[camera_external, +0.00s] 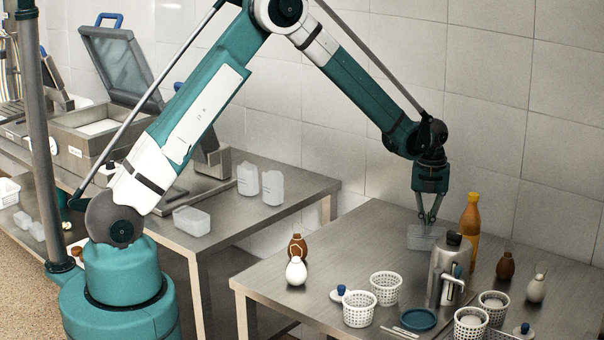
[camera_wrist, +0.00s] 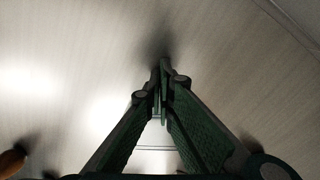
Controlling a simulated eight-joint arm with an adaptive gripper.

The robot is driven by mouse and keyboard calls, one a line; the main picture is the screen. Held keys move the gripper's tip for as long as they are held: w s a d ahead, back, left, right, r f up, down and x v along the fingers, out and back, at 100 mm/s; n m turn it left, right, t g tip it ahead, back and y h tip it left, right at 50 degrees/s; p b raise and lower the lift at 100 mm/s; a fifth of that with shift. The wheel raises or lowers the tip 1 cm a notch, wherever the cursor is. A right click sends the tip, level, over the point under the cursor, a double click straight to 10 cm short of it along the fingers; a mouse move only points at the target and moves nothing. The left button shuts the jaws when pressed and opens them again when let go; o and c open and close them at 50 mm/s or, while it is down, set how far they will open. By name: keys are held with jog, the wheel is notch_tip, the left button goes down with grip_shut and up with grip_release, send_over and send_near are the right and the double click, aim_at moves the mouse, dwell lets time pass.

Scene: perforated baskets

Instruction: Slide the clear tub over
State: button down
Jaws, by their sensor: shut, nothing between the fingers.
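A clear tub (camera_external: 421,240) stands on the near steel table, towards its back edge, left of an orange bottle. My gripper (camera_external: 427,222) points down at the tub in the external view, and its fingertips overlap the tub's outline. I cannot tell whether they touch it or are inside it. In the wrist view my gripper (camera_wrist: 162,66) has its fingers shut together with nothing between them. Thin pale lines show between the finger bases there; I cannot tell if they are the tub's edge.
The orange bottle (camera_external: 470,221) and a steel dispenser (camera_external: 442,272) stand close by. White perforated baskets (camera_external: 386,288), a blue dish (camera_external: 418,320) and small bottles (camera_external: 296,271) are nearer the front. The table left of the tub is clear. Other translucent containers (camera_external: 192,221) stand on the left table.

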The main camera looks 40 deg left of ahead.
aim_at(425, 236)
jog(key=shift+s+d, duration=0.1)
dwell(0.3)
jog(key=shift+s+d+b, duration=0.3)
jog(key=shift+s+d, duration=0.05)
jog(key=shift+s, duration=0.35)
jog(key=shift+s+d+b, duration=0.25)
jog(key=shift+s+d, duration=0.1)
jog(key=shift+s, duration=0.4)
jog(key=shift+s+d+b, duration=0.3)
jog(key=shift+s+d, duration=0.05)
jog(key=shift+s, duration=0.35)
jog(key=shift+w, duration=0.15)
jog(key=shift+w+a, duration=0.3)
jog(key=shift+w, duration=0.15)
jog(key=w, duration=0.1)
jog(key=w+a, duration=0.1)
jog(key=shift+w+a+b, duration=0.15)
jog(key=shift+w+b, duration=0.2)
jog(key=shift+b, duration=0.05)
notch_tip(425, 236, up, 10)
jog(key=shift+s+p, duration=0.15)
jog(key=shift+p, duration=0.3)
